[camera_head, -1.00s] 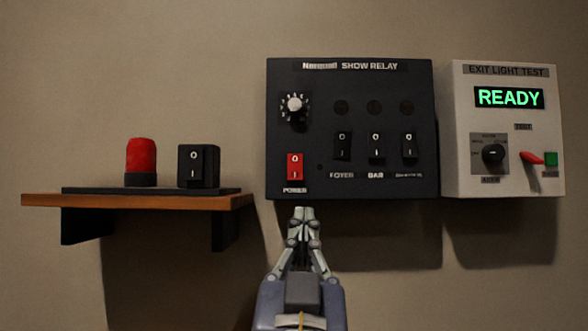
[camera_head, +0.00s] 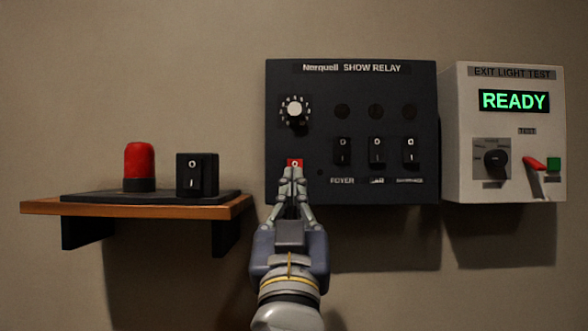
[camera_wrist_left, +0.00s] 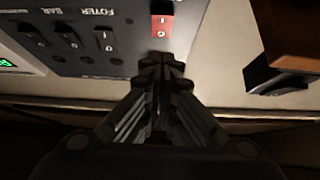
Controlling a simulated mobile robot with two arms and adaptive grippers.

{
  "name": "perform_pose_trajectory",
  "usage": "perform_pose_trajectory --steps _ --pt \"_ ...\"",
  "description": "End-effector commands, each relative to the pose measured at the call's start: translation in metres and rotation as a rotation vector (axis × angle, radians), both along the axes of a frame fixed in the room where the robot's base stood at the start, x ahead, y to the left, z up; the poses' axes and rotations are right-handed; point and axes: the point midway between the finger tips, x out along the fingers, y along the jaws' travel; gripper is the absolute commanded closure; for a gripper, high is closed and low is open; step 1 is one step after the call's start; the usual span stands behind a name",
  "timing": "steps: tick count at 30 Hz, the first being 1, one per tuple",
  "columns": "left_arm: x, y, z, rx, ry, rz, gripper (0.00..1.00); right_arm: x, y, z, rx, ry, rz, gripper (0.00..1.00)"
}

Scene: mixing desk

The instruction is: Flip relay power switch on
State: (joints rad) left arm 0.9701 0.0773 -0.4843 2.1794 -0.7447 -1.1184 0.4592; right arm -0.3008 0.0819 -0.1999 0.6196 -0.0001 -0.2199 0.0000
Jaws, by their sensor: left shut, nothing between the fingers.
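The black show relay box (camera_head: 380,90) hangs on the wall in the head view. Its red power switch (camera_head: 295,163) is at the lower left of the panel, with only its upper part visible above my fingers. My left gripper (camera_head: 292,172) is shut and empty, its fingertips in front of the switch's lower part. In the left wrist view the red switch (camera_wrist_left: 162,24) shows just beyond the fingertips of my left gripper (camera_wrist_left: 161,60). I cannot tell whether they touch it. My right gripper is not in view.
Black rocker switches (camera_head: 377,151) and a dial (camera_head: 294,110) are on the same panel. An exit light test box (camera_head: 512,180) reading READY hangs to the right. A wooden shelf (camera_head: 130,208) at left holds a red lamp (camera_head: 139,165) and a black switch (camera_head: 197,174).

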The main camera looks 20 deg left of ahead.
Motion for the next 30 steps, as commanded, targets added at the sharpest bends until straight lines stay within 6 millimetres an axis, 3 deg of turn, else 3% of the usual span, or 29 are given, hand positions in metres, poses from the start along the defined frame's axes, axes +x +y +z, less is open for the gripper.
perform_pose_trajectory --steps 2,6,13,24,30 --pt "0.013 0.004 0.016 0.003 0.001 0.004 1.00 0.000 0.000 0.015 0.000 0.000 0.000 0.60" --pt "0.034 0.010 0.010 0.004 0.004 0.004 1.00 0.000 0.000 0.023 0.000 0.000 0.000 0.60" --pt "0.050 0.015 0.006 0.001 0.000 0.002 1.00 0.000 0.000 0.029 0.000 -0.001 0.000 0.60" --pt "0.051 0.015 0.004 0.000 0.001 0.000 1.00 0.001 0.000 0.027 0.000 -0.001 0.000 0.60" --pt "0.059 0.016 -0.006 -0.002 -0.003 -0.002 1.00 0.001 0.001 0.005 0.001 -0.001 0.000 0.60"
